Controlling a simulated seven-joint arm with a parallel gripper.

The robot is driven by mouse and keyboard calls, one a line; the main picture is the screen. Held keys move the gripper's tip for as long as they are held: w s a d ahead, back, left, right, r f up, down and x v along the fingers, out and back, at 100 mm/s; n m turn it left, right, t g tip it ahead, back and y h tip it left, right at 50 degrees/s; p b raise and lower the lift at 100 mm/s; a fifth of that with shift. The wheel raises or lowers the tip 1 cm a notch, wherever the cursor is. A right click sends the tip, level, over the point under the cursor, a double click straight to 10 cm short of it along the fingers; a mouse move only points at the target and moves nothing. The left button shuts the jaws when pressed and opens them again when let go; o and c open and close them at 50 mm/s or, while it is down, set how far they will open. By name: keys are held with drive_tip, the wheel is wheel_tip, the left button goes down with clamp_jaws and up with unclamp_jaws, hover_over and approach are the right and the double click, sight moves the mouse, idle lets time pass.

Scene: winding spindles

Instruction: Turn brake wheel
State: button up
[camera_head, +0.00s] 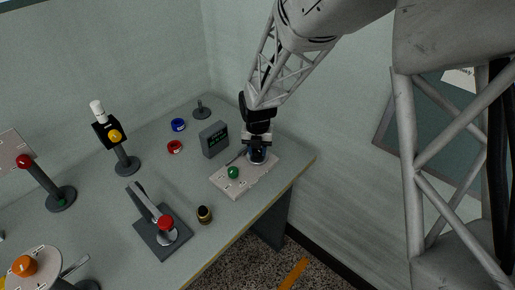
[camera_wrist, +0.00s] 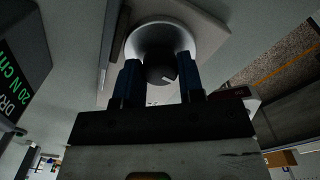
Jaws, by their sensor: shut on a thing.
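The brake wheel is a round knob with a dark centre and a white mark, seen in the wrist view (camera_wrist: 160,66). It sits in a pale round collar on a light base plate (camera_head: 244,187). My gripper (camera_head: 257,149) reaches down over the right part of that plate. In the wrist view its two blue fingers (camera_wrist: 158,78) stand on either side of the wheel and are shut on it. In the head view my gripper mostly hides the wheel. A green knob (camera_head: 233,172) stands on the same plate, left of my gripper.
A dark display box (camera_head: 214,139) with green digits, reading about 20 N cm, stands just left of my gripper. A black and gold piece (camera_head: 204,214) and a lever stand (camera_head: 165,233) are in front. The table's right edge is close.

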drive_tip(key=shift+n, duration=0.3)
drive_tip(key=o, duration=0.9)
drive_tip(key=shift+r, duration=0.1)
drive_tip(key=shift+r, duration=3.85)
